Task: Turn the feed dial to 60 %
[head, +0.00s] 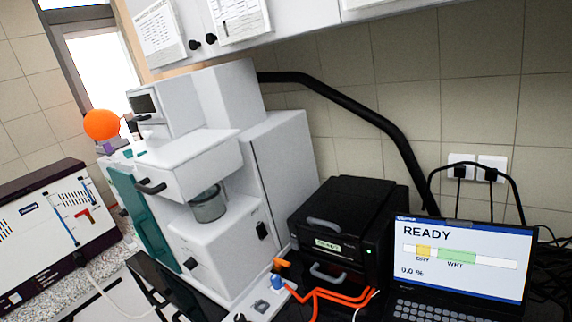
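No dial with a readable feed scale shows. A small white panel (262,301) at the lower middle carries a blue knob (277,283) and a small round dark part (261,306). A dark knob (240,318) shows at the bottom edge beside it. I cannot tell which of these, if any, is the feed dial. The white machine (195,185) with a grey round vessel (208,205) stands behind them. The laptop screen (458,258) reads READY and 0.0 %, with DRY and WET bands. My gripper does not show.
A black box unit (345,232) with a green light stands between the machine and the laptop. Orange cables (330,294) cross the front. A dark panel (165,288) is at lower left. A white and dark-red instrument (50,215) is at left, and cabinets (290,20) hang above.

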